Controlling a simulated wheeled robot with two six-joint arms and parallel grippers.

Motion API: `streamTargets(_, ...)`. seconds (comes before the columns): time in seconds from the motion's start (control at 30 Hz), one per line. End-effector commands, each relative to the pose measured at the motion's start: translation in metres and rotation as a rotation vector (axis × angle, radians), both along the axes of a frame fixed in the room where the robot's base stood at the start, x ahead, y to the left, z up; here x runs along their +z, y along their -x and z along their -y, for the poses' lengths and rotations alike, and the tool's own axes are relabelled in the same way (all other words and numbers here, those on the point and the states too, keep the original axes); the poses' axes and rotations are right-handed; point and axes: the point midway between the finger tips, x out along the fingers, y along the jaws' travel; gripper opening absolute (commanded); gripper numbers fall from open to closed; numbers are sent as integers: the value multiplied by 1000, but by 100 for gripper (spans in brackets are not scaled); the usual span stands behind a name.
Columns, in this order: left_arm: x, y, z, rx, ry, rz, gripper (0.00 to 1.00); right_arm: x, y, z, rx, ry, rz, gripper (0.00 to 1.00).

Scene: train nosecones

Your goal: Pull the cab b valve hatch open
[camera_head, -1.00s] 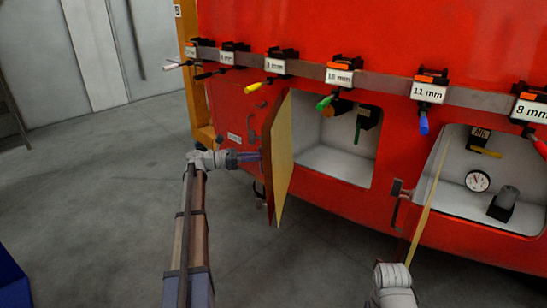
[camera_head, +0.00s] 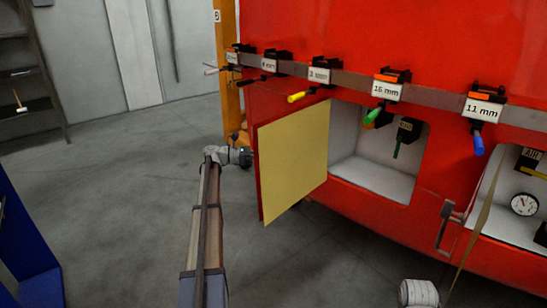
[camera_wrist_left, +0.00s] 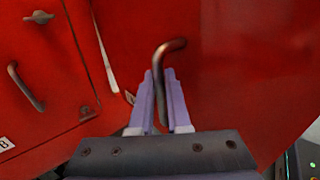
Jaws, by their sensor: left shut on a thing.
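The valve hatch (camera_head: 292,160) stands swung out from the red nosecone, its pale yellow inner face toward the head camera. The white recess (camera_head: 370,160) beside it is exposed. My left gripper (camera_head: 244,157) is at the hatch's outer side, its fingertips partly hidden behind the panel. In the left wrist view, my left gripper's pale violet fingers (camera_wrist_left: 160,85) are shut on the bent dark hatch handle (camera_wrist_left: 172,47) on the red outer face. My right gripper is not in view.
A second recess with a gauge (camera_head: 524,204) is at the right, with another hatch panel (camera_head: 478,220) standing out edge-on. Labelled tools (camera_head: 387,85) hang along the rail above. A blue object (camera_head: 28,245) stands at the left. The grey floor between is clear.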

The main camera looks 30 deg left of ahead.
Motion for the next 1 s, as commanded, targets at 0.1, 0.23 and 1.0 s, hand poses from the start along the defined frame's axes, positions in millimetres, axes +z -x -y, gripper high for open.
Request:
streamTargets(0.1, 0, -2, 0, 1, 1, 1, 0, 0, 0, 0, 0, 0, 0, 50)
streamTargets(0.23, 0, -2, 1, 1, 1, 1, 0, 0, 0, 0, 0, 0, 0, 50)
streamTargets(1.0, 0, 5, -8, 1, 0, 0, 45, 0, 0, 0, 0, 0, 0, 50)
